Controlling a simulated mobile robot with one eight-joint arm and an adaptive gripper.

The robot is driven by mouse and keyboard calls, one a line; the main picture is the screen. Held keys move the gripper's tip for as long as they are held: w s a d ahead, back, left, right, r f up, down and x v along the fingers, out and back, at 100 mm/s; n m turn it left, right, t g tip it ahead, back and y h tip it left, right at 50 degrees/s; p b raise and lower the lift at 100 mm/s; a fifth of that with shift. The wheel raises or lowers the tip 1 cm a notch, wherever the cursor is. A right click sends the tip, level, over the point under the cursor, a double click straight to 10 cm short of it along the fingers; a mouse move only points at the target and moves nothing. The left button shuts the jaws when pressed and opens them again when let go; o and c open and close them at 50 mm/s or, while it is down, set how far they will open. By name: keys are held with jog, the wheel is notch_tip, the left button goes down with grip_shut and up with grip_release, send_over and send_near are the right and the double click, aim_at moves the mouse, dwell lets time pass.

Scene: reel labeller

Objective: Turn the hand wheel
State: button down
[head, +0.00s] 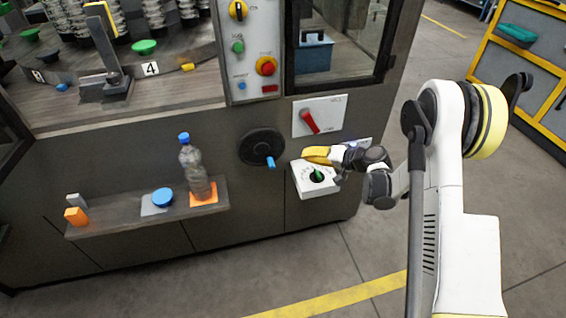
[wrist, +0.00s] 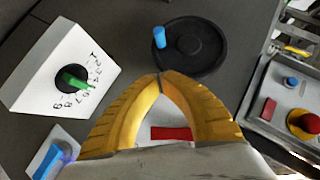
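The hand wheel (head: 256,143) is a black disc on the front of the dark machine, with a blue handle (head: 270,162) at its lower right in the head view. In the wrist view the wheel (wrist: 195,50) lies just beyond my fingertips, and its blue handle (wrist: 159,38) is at its left edge. My gripper (head: 306,153) is to the right of the wheel, apart from the handle. In the wrist view the yellow fingertips of my gripper (wrist: 160,76) meet with nothing seen between the tips.
A white box with a green knob (head: 317,175) sits close below my gripper. A red lever (head: 310,121) is just above it. A shelf (head: 120,222) at lower left holds a bottle (head: 195,168) and small items. The floor in front is clear.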

aim_at(273, 160)
jog(key=b+x, duration=0.3)
jog(key=x, duration=0.6)
jog(key=shift+d+f, duration=0.1)
jog(key=shift+f, duration=0.15)
jog(key=shift+s+a+f+b, duration=0.15)
jog(key=shift+a+f+b, duration=0.65)
jog(key=shift+a, duration=0.15)
jog(key=shift+s+a+f, duration=0.2)
jog(key=shift+a+f, duration=0.1)
jog(key=shift+a, duration=0.3)
jog(key=shift+s+a+f, duration=0.1)
jog(key=shift+a+f, duration=0.2)
jog(key=shift+f, duration=0.1)
